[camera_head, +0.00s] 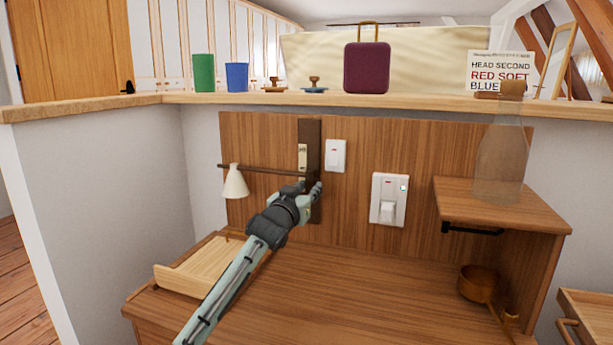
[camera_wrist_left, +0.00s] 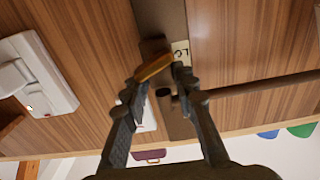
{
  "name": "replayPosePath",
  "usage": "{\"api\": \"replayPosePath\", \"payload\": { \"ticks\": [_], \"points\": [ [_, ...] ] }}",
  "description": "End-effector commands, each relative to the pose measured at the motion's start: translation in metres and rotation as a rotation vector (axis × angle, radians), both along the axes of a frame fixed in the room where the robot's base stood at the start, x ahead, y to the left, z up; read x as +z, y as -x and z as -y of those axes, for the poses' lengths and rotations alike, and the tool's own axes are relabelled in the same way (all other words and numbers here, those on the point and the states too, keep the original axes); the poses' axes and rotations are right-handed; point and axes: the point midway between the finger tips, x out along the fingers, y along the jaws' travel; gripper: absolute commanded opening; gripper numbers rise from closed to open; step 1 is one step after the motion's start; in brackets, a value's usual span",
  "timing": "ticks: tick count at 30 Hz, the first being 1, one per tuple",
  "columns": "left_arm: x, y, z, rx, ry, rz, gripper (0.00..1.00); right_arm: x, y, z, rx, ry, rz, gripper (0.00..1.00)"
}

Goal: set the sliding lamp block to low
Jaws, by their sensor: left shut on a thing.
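The lamp has a dark vertical rail (camera_head: 314,140) on the wood back panel, a horizontal rod (camera_head: 265,171) and a white shade (camera_head: 235,184) to the left. A pale marking plate (camera_head: 303,152) runs along the rail. My left gripper (camera_head: 310,190) is at the rail's lower part and hides much of the sliding block. In the left wrist view, the left gripper (camera_wrist_left: 158,74) is shut on the brass-coloured handle (camera_wrist_left: 155,66) of the dark sliding block (camera_wrist_left: 153,47). The block is beside a pale label (camera_wrist_left: 181,53) that appears to read LO. My right gripper is not in view.
A small white switch (camera_head: 335,156) and a larger switch plate (camera_head: 389,200) are right of the rail. A wooden tray (camera_head: 190,272) lies below left. A shelf (camera_head: 510,205) with a clear bottle (camera_head: 500,150) is at right. A copper pan (camera_head: 477,282) stands on the desk.

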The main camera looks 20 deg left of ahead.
Motion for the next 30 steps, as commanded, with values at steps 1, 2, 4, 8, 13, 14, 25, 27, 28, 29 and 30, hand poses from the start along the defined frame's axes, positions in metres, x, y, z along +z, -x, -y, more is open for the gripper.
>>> {"api": "replayPosePath", "payload": {
  "ticks": [1, 2, 4, 8, 13, 14, 25, 27, 28, 29, 30],
  "points": [
    [-0.007, -0.001, -0.001, 0.003, 0.0, -0.011, 0.0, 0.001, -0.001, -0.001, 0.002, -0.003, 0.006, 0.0],
    [-0.007, -0.001, -0.001, 0.003, 0.0, -0.011, 0.0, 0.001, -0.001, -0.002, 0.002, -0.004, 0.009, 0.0],
    [-0.007, -0.001, -0.001, 0.003, -0.001, -0.011, 0.0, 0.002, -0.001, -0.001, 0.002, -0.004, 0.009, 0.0],
    [-0.006, -0.001, -0.001, 0.004, -0.001, -0.011, 0.0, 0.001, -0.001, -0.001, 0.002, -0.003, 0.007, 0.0],
    [-0.005, -0.001, -0.001, 0.003, -0.001, -0.009, 0.43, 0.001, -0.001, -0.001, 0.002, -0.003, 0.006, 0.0],
    [-0.005, -0.001, -0.001, 0.003, -0.001, -0.008, 0.47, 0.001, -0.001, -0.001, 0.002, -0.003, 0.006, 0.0],
    [-0.003, 0.003, -0.001, 0.002, -0.001, -0.003, 0.48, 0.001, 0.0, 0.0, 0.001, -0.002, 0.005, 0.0],
    [-0.003, 0.011, -0.001, 0.002, -0.001, -0.003, 0.48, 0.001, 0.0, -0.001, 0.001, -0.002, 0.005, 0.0],
    [-0.003, 0.015, -0.002, 0.002, -0.001, -0.004, 0.48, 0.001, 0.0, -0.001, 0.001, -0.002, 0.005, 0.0],
    [-0.003, 0.02, -0.002, 0.002, -0.001, -0.003, 0.48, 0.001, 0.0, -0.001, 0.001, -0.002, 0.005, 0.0],
    [-0.003, 0.028, -0.002, 0.001, -0.001, -0.003, 0.48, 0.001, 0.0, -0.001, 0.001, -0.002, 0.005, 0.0]
  ]
}}
